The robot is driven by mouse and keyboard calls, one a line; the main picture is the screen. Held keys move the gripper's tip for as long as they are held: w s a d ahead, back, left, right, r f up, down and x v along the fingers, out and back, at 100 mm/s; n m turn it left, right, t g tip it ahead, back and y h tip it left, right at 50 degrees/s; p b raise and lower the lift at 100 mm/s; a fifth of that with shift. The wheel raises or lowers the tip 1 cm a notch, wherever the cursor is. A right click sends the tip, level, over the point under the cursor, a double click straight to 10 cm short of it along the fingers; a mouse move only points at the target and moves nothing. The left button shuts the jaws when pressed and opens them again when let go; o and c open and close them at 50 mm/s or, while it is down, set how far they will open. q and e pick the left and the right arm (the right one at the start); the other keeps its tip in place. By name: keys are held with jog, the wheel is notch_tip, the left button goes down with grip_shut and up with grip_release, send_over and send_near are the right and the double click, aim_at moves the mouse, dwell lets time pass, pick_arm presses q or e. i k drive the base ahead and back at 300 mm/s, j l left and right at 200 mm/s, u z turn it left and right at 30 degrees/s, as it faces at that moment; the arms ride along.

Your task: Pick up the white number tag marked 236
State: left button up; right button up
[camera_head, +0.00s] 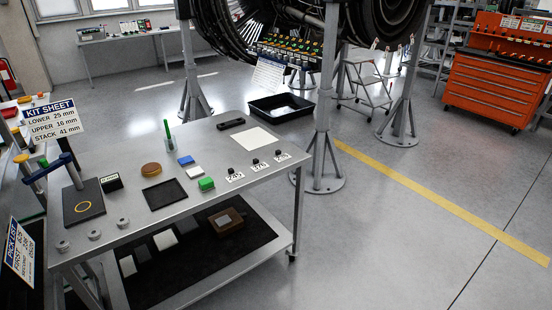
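Three small white number tags lie in a row along the right end of the grey metal workbench (135,228): a near tag (235,176), a middle tag (260,166) and a far tag (282,157). Each has a small black knob at its back edge. The digits are tiny and tilted, so I cannot tell surely which one reads 236. The tags lie flat, apart from each other. Neither of my grippers is in view.
A green block (206,184), white block (194,173), blue block (185,160) and black tray (166,194) sit left of the tags. A white sheet (257,139) lies behind them. A grey stand post (325,120) rises beyond the bench's right end.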

aim_at(281, 158)
jog(key=i+u, duration=0.15)
jog(key=u, duration=0.3)
jog(key=i+l+u, duration=0.1)
jog(key=u, duration=0.4)
jog(key=l+u, duration=0.2)
jog(key=u, duration=0.25)
jog(key=i+l+u, duration=0.2)
jog(key=l, duration=0.4)
jog(key=i+l+u, duration=0.2)
jog(key=l, duration=0.4)
jog(key=l+u, duration=0.25)
jog(key=l, duration=0.35)
jog(key=i+l+u, duration=0.2)
jog(key=l, duration=1.7)
